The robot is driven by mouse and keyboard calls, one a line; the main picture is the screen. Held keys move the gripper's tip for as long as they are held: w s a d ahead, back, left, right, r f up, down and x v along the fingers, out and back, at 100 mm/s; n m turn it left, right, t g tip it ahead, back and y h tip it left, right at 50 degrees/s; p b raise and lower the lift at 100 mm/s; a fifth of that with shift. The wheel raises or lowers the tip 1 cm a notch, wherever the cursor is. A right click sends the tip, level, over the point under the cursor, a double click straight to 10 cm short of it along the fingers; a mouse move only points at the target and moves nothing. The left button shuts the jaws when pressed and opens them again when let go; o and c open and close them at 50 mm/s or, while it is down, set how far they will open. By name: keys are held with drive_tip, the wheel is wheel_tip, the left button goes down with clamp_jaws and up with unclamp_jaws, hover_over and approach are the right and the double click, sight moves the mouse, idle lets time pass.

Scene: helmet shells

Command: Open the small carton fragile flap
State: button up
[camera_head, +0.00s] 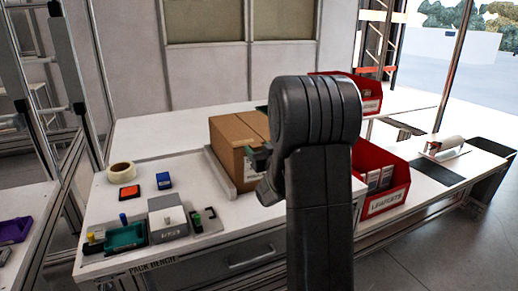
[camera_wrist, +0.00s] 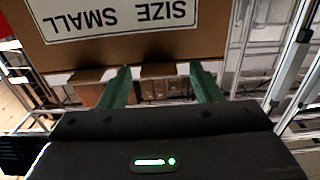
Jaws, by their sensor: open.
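A brown cardboard carton (camera_head: 228,143) stands on the pack bench (camera_head: 140,140), with its top panels looking closed. My arm hides its right part in the head view, so I cannot tell which flap is the fragile one. In the wrist view the carton (camera_wrist: 214,25) fills the top, with a white label (camera_wrist: 115,16) reading "SIZE SMALL" upside down. My gripper (camera_wrist: 161,72) is open, its two green fingers apart and pointing at the carton's face below the label. Nothing is between them. In the head view my gripper (camera_head: 258,160) is partly hidden beside the carton's near side.
Red bins (camera_head: 392,172) stand right of my arm, the near one marked "LEAFLETS". A tape roll (camera_head: 121,173), a blue block (camera_head: 164,180), a grey box (camera_head: 168,220) and a teal tray (camera_head: 125,237) sit at the left.

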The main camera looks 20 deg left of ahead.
clamp_jaws()
idle(0.3)
drive_tip(key=shift+r+b, duration=0.1)
drive_tip(key=shift+b, duration=0.25)
drive_tip(key=r+n+b, duration=0.1)
drive_tip(key=b, duration=0.1)
drive_tip(key=n+b, duration=0.2)
drive_tip(key=shift+s+a+r+n, duration=0.2)
drive_tip(key=shift+r+n, duration=0.1)
drive_tip(key=shift+r, duration=0.1)
drive_tip(key=s+a+r+n+b, duration=0.5)
drive_tip(key=s+n+b, duration=0.1)
drive_tip(key=n+b, duration=1)
drive_tip(key=shift+s+a+n+b, duration=0.35)
drive_tip(key=shift+s+a+n, duration=0.05)
